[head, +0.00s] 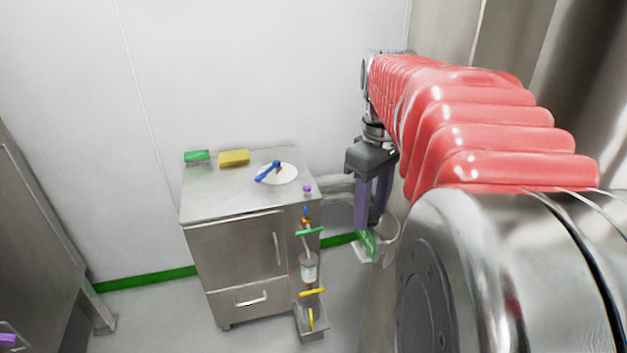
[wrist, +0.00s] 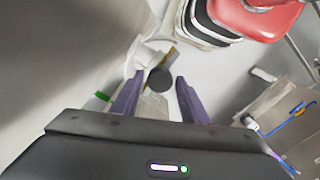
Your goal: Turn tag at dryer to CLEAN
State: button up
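My gripper (head: 371,215) points down with its two purple fingers apart. In the wrist view my gripper (wrist: 157,84) has a dark round knob-like piece (wrist: 160,79) in line with the gap between its fingers; I cannot tell whether they touch it. A small green plate with a white edge (head: 368,244), possibly the tag, shows just below the fingertips in the head view. A pale piece lies behind the knob-like piece in the wrist view. No lettering on the plate is readable, and the fingers partly hide this area.
A steel cabinet (head: 237,253) stands to the left, with a green brush (head: 197,156), a yellow sponge (head: 233,158) and a white plate (head: 286,174) on top. Tools hang on its right side. A large steel surface is close at the right. Open floor lies front left.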

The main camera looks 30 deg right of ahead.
jog(key=shift+o, duration=1.1)
notch_tip(320, 180, up, 14)
jog(key=shift+f, duration=0.15)
dwell(0.3)
jog(key=s+a+f+m+t, duration=0.1)
jog(key=s+a+f+t, duration=0.1)
jog(key=a+f, duration=0.8)
jog(key=s+a+f+m+t, duration=0.1)
jog(key=s+a+f+t, duration=0.1)
jog(key=a+f, duration=0.8)
jog(key=a+t, duration=0.1)
jog(key=a, duration=0.2)
jog(key=shift+t, duration=0.3)
jog(key=shift+a, duration=0.1)
